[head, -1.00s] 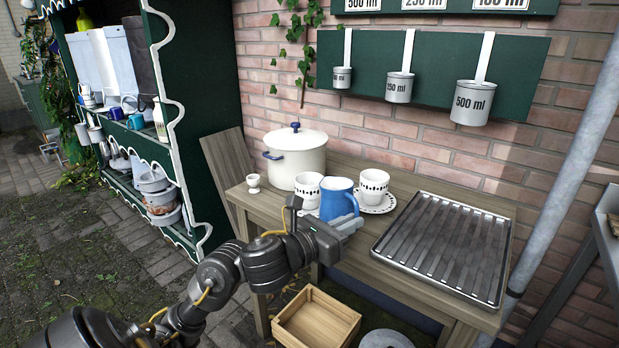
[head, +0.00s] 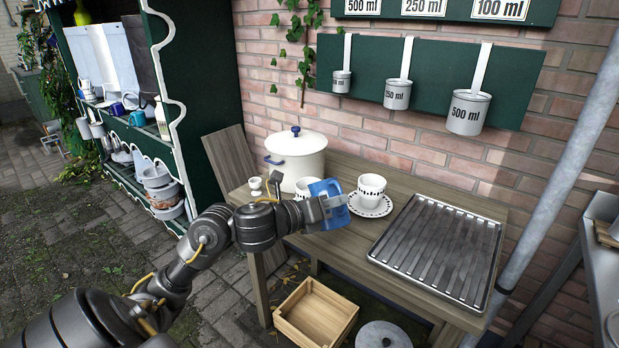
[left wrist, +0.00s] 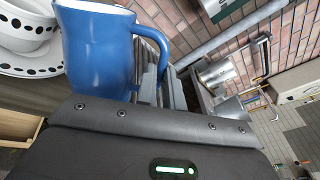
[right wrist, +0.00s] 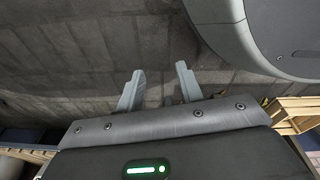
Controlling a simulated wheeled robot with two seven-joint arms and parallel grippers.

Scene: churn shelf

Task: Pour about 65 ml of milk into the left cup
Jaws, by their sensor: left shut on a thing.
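My left gripper (head: 333,203) is shut on the blue jug (head: 327,191), held above the table's front edge and tilted a little. The jug also shows in the left wrist view (left wrist: 97,52). The left cup (head: 307,184), white with dark spots, is just behind the jug and partly hidden by it and my arm. The right cup (head: 371,186) stands on its spotted saucer (head: 372,208). The left wrist view shows a spotted cup (left wrist: 28,28) beside the jug; I cannot tell which one. No milk stream is visible. My right gripper (right wrist: 160,88) is open and empty.
A white lidded pot (head: 297,160) and a small egg cup (head: 255,184) stand at the table's left. A ribbed metal tray (head: 436,250) lies on the right. Measuring ladles (head: 397,94) hang on the wall. A wooden crate (head: 316,313) is below.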

